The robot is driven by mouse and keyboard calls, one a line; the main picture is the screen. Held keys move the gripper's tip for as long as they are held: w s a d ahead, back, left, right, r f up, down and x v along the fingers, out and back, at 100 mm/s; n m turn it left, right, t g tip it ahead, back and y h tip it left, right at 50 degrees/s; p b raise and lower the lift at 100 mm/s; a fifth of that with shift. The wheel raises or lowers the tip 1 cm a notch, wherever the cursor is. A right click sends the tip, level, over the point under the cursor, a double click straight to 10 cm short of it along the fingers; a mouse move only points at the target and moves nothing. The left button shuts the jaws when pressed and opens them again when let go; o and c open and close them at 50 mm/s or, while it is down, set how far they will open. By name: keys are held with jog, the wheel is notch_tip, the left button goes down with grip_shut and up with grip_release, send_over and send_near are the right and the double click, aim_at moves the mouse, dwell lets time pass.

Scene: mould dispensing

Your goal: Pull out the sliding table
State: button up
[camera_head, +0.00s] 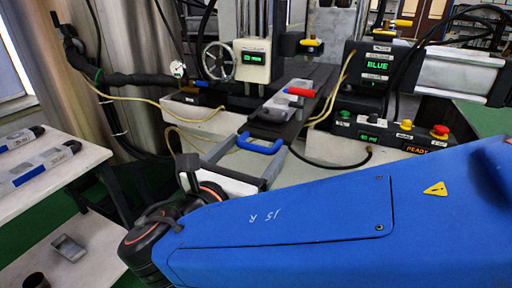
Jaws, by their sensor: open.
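The sliding table (312,88) is a dark, narrow slab in the middle of the machine. A blue U-shaped handle (262,147) is at its near end. A grey mould (287,103) with a red grip sits on the slab. My gripper (252,155) is open, with grey fingers on either side of the blue handle in the picture. I cannot tell whether they touch it or how far off it is in depth. My blue arm hides the area below and right of the gripper.
A control panel (385,132) with buttons and a green "BLUE" display (378,66) stand to the right. A gauge unit (252,60) and a handwheel are at the back. A white side table (50,172) with moulds stands left. Yellow hoses and cables run beside the slab.

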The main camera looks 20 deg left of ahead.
jog(key=s, duration=1.6)
jog(key=shift+a, duration=0.25)
jog(key=shift+s, duration=0.1)
